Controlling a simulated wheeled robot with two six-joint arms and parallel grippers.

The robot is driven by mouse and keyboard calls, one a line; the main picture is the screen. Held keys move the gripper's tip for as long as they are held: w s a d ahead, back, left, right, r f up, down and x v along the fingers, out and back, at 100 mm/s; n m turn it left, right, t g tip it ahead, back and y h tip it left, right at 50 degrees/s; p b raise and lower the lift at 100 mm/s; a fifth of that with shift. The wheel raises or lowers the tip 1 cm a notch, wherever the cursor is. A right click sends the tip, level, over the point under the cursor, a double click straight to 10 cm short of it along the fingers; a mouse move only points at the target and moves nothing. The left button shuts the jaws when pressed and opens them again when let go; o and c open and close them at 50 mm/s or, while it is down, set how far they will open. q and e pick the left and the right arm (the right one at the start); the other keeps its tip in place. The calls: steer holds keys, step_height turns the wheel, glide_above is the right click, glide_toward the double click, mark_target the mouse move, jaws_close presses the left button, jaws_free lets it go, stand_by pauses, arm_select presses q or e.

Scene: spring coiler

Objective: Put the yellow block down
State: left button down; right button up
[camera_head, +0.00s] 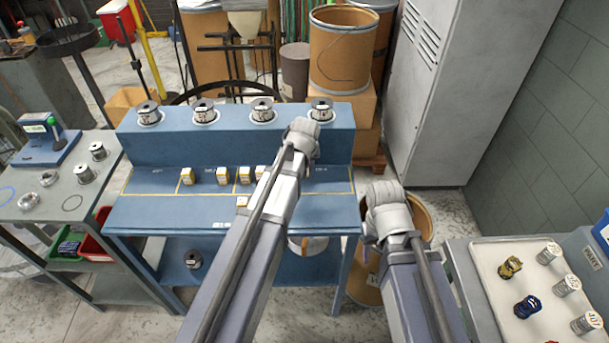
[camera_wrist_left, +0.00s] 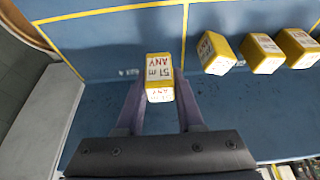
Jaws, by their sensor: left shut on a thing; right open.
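My left gripper (camera_wrist_left: 159,105) is shut on a yellow block (camera_wrist_left: 158,92) with a white label, seen in the left wrist view. The block is over the end zone of the blue bench, across a yellow line from a row of similar blocks. Whether it touches the surface cannot be told. In the head view my left arm hides this gripper and its block. My right gripper (camera_head: 369,237) is beside the bench's right end; its fingers are mostly hidden by my wrist, and it is open.
Several yellow blocks (camera_head: 223,175) stand on the blue bench (camera_head: 140,212), one nearer the front edge (camera_head: 242,202). Wire spools (camera_head: 204,112) line its raised back shelf. A white tray (camera_head: 490,283) with spools is at right. The bench's left zone is clear.

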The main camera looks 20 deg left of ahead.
arm_select(q)
steer(key=shift+f+b, duration=1.2)
steer(key=shift+f, duration=0.35)
steer(key=shift+f, duration=0.25)
steer(key=c, duration=0.5)
jaws_free()
steer(key=shift+r, duration=0.1)
steer(key=p+v, duration=1.1)
steer(key=v, duration=0.1)
steer(key=s+d+m+g, duration=0.1)
steer(key=s+d+m, duration=0.1)
steer(key=s+d, duration=0.2)
steer(key=s+d+m+g, duration=0.2)
steer(key=s+d, duration=0.2)
steer(key=s, duration=0.5)
steer(key=s+d+f+m+g, duration=0.1)
steer(key=s+d+m, duration=0.2)
steer(key=s, duration=0.4)
steer(key=shift+d+f+g, duration=0.1)
steer(key=shift+d+g, duration=0.2)
steer(key=shift+d, duration=0.25)
steer(key=shift+w, duration=0.1)
